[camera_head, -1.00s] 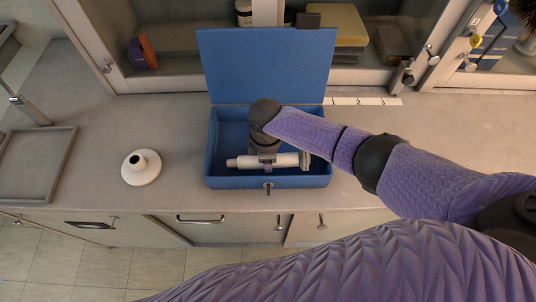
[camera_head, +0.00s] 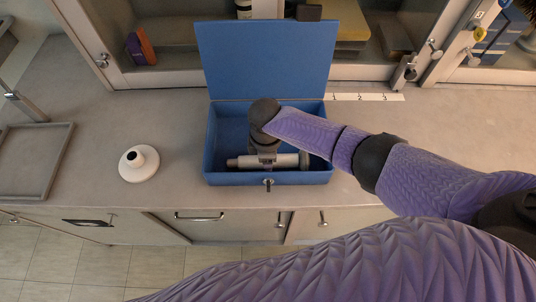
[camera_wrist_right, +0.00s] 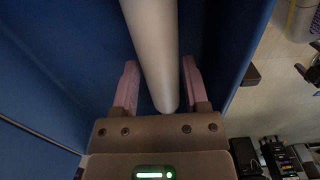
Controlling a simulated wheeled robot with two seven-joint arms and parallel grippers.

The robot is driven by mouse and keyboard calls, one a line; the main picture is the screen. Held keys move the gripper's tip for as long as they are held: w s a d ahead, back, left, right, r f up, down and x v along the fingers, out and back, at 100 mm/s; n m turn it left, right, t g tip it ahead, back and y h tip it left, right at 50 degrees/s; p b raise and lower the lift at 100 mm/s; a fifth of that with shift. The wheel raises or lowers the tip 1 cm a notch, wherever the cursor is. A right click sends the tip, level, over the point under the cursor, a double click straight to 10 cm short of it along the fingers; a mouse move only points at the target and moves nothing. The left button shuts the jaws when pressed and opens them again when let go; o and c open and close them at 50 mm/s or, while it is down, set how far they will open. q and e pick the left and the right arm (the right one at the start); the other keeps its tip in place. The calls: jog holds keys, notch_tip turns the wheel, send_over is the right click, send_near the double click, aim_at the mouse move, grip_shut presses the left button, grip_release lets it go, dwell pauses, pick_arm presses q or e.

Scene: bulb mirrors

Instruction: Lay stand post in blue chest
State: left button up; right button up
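The blue chest (camera_head: 215,181) stands on the counter with its lid raised at the back. The stand post (camera_head: 243,162), a pale grey rod with a wider end at the right, lies crosswise inside the chest near the front wall. My right gripper (camera_head: 264,163) points down into the chest over the middle of the post. In the right wrist view, the post (camera_wrist_right: 155,50) runs between the two fingers of my gripper (camera_wrist_right: 160,75), with narrow gaps beside it, so the fingers look open around it. The post's underside is hidden. My left gripper is out of view.
A white round base (camera_head: 139,164) with a dark hole stands left of the chest. A grey tray (camera_head: 35,160) lies at the far left. A glass-fronted cabinet runs behind, with a numbered white strip (camera_head: 365,97) before it. The counter right of the chest is partly covered by my arm.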

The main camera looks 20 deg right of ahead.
jog(key=o, duration=0.4)
